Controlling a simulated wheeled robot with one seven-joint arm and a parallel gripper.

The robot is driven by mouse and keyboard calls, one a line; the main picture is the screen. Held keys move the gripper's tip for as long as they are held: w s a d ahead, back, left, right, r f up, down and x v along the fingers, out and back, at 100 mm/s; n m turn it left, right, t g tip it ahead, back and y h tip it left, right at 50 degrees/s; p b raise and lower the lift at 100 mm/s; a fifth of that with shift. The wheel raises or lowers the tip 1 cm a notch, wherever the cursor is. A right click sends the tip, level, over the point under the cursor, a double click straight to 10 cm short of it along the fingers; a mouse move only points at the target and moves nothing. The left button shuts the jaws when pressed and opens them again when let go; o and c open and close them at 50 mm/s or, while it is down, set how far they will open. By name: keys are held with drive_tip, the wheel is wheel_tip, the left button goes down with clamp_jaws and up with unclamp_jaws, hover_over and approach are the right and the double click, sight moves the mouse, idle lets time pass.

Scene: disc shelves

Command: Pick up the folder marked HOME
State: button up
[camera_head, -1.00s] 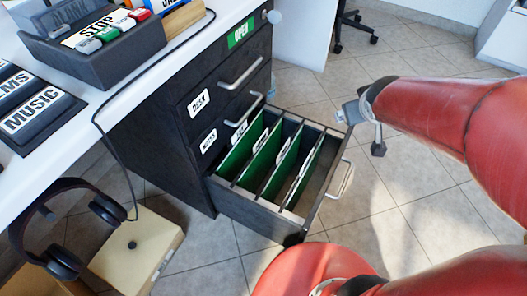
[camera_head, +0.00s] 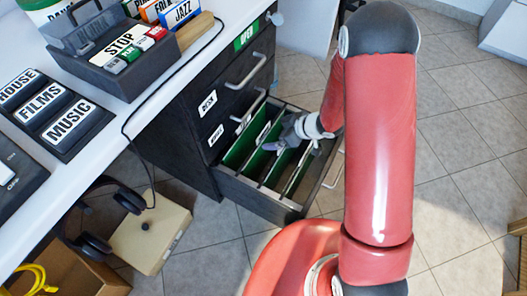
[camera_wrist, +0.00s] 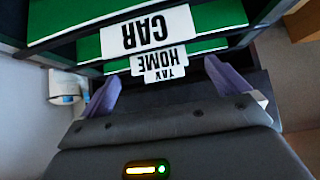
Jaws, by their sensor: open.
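The open bottom drawer (camera_head: 250,201) holds several green folders with white tabs, too small to read in the head view. In the wrist view the labels appear upside down. The HOME folder's tab (camera_wrist: 163,59) sits between the CAR folder's tab (camera_wrist: 150,32) and the TAX folder's tab (camera_wrist: 166,75), partly overlapped by its neighbours. My gripper (camera_head: 280,146) is over the drawer, among the folder tops. In the wrist view my gripper (camera_wrist: 162,70) is open, its two purple fingers on either side of the HOME and TAX tabs. I cannot tell whether they touch any folder.
The desk top (camera_head: 165,95) carries a STOP box (camera_head: 122,48) and a MUSIC block (camera_head: 68,122). Headphones (camera_head: 95,240) and a beige box (camera_head: 150,240) are at lower left.

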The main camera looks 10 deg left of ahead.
sight(264, 133)
drive_tip(key=x, duration=0.6)
drive_tip(key=shift+w+a+r+b, duration=0.15)
drive_tip(key=shift+w+r+b, duration=0.15)
drive_tip(key=c, duration=1.2)
drive_tip(key=shift+r, duration=0.1)
